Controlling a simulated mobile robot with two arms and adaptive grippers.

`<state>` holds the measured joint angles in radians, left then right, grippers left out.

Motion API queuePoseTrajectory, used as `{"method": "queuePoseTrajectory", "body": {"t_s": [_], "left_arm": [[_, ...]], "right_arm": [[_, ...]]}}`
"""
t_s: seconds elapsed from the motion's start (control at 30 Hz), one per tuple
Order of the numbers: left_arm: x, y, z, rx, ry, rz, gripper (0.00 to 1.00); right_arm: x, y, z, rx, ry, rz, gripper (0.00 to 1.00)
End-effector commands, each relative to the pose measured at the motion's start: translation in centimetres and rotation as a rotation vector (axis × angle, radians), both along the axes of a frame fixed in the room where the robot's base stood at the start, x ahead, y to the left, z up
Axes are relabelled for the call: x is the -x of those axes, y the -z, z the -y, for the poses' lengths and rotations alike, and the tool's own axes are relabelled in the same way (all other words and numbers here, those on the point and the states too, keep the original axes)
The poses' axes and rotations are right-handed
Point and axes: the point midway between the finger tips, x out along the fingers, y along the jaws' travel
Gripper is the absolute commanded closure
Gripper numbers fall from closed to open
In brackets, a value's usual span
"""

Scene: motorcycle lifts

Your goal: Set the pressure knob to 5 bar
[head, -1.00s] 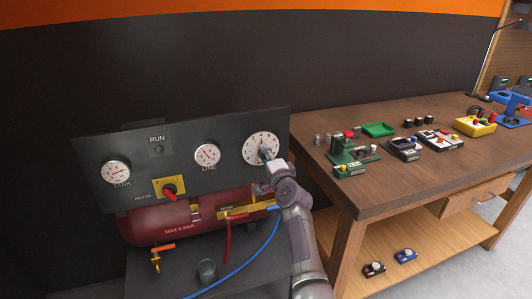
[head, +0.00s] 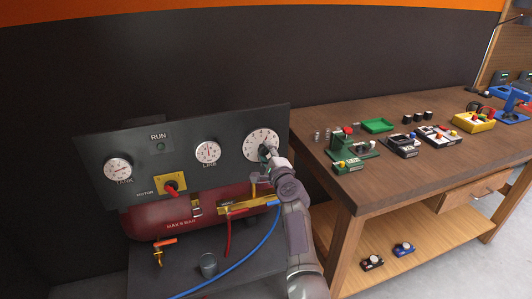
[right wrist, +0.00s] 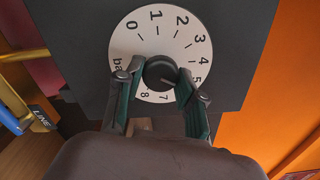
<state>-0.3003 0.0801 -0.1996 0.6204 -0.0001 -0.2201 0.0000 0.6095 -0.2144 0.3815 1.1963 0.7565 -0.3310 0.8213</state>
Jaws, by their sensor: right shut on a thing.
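The black pressure knob (right wrist: 160,73) sits in the middle of a round white dial (right wrist: 150,45) numbered from 0 upward in bar. The dial is at the right of a dark panel in the head view (head: 255,137). My right gripper (right wrist: 162,84) is shut on the knob, one finger on each side. A pale mark on the knob points to the lower right, toward about 5 or just past it; the right finger hides the scale there, so I cannot read it exactly. My left gripper is out of view.
The panel also carries a LINE gauge (head: 207,152), a TANK gauge (head: 118,168) and a red motor switch (head: 171,188). Below are a red tank (head: 165,221), a blue hose (head: 262,244) and a grey cup (head: 208,264). A wooden workbench (head: 375,196) stands close on the right.

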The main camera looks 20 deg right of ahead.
Motion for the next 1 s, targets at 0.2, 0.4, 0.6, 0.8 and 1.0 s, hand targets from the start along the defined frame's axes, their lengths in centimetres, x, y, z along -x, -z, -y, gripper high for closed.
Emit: {"method": "queuePoseTrajectory", "body": {"t_s": [0.2,0.4,0.6,0.8,1.0], "left_arm": [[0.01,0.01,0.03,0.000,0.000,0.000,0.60],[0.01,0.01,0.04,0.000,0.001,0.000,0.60],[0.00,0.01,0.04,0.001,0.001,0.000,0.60],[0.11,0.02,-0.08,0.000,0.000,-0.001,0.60],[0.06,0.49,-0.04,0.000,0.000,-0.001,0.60]], "right_arm": [[0.03,0.17,0.01,-0.002,0.000,-0.002,0.97],[0.03,0.16,0.02,-0.001,0.000,-0.002,0.49],[0.01,0.09,0.01,0.000,0.000,-0.001,0.36],[0.01,0.04,0.00,0.000,0.000,-0.001,0.36],[0.01,0.19,0.04,0.072,0.000,0.002,0.36]]}}
